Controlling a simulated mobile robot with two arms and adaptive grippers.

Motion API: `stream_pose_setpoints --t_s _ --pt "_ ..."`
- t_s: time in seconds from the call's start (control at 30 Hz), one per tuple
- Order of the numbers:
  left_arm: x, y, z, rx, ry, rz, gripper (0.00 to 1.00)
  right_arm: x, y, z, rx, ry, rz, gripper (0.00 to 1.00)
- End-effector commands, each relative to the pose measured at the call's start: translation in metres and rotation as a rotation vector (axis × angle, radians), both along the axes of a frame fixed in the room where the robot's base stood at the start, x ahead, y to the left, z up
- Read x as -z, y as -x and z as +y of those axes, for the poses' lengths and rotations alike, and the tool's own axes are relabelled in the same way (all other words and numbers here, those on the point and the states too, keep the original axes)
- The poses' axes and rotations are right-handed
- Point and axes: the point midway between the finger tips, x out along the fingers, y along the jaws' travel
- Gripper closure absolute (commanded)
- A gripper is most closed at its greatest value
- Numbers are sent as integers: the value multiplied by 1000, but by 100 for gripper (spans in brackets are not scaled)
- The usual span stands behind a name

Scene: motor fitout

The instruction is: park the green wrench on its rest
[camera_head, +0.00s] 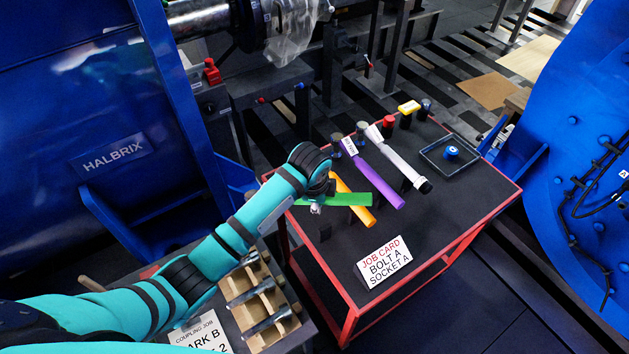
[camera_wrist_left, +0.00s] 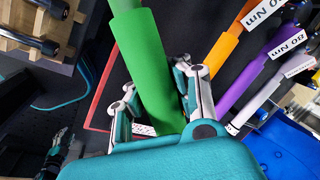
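In the left wrist view the green handle (camera_wrist_left: 150,65) runs between the fingers of my left gripper (camera_wrist_left: 160,95), which close against both sides. A small black upright block (camera_head: 323,231), perhaps a rest, stands bare near the table's left edge. A small teal and dark shape (camera_wrist_left: 57,148), perhaps my right gripper, shows at lower left in the wrist view; its fingers are unclear.
A purple wrench (camera_head: 378,183) and a white-handled wrench (camera_head: 400,160) lie right of the orange one. A job card (camera_head: 384,262) stands at the table's front. A dark tray (camera_head: 470,168) holds a blue part. A wooden rack (camera_head: 268,325) stands at lower left.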

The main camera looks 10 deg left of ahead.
Motion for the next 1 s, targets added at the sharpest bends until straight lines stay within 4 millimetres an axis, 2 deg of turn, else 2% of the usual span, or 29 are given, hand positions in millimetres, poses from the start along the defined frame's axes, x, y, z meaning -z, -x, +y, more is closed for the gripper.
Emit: stream_pose_setpoints --t_s 0.03,0.2,0.4,0.6,1.0 --pt "-3 -4 3 104 -29 -48 100 -9 0 4 0 -5 0 60" --pt "-2 -23 10 440 -75 -215 100 -21 0 7 -2 -8 0 60" --pt "-2 -37 16 666 -69 -329 100 -29 0 4 -3 -5 -1 60" --pt "-2 -42 19 749 -63 -371 100 -31 0 0 -4 0 -1 60" --pt "-2 -43 18 757 -66 -375 100 -32 0 -4 -4 5 -2 60"
